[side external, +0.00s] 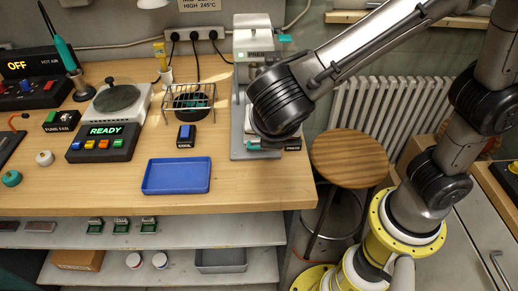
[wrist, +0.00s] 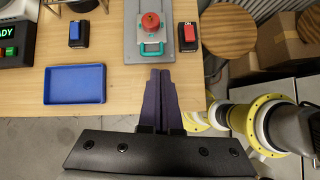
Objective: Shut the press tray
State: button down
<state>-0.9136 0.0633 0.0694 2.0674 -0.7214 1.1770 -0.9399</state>
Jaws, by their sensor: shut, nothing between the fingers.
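The press (side external: 251,42) stands at the right end of the wooden bench, a grey upright body with a lit display. Its grey base (wrist: 133,30) reaches toward the front edge in the wrist view. The press tray's teal handle (wrist: 152,50) faces the front there, and a red round part (wrist: 150,22) sits just behind it. My gripper (wrist: 160,72) is shut and empty, its dark fingertips just in front of the handle; I cannot tell whether they touch it. In the side view my wrist hides the fingers and most of the tray.
A red-button switch box (wrist: 188,36) stands close to the right of the press. A blue switch (side external: 186,136) and an empty blue dish (side external: 177,176) lie to the left. A wire rack (side external: 189,98) stands behind them. A wooden stool (side external: 349,158) is right of the bench.

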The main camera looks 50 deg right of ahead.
jog(key=s+a+f+n, duration=0.2)
jog(key=a, duration=0.2)
send_near(258, 152)
jog(key=shift+s+a+f, duration=0.2)
jog(key=shift+s+f, duration=0.15)
jog(key=shift+f, duration=0.25)
jog(key=shift+s+a+f, duration=0.2)
jog(key=shift+s+f, duration=0.15)
jog(key=shift+f, duration=0.25)
jog(key=shift+w+d+f, duration=0.25)
jog(key=shift+w+d, duration=0.3)
jog(key=shift+w, duration=0.05)
jog(key=shift+w+d+f, duration=0.3)
jog(key=shift+w+d, duration=0.25)
jog(key=shift+w+d+f, duration=0.1)
jog(key=shift+w+d, duration=0.25)
jog(key=shift+w, duration=0.05)
jog(key=w+d, duration=1.1)
jog(key=shift+w+d, duration=0.2)
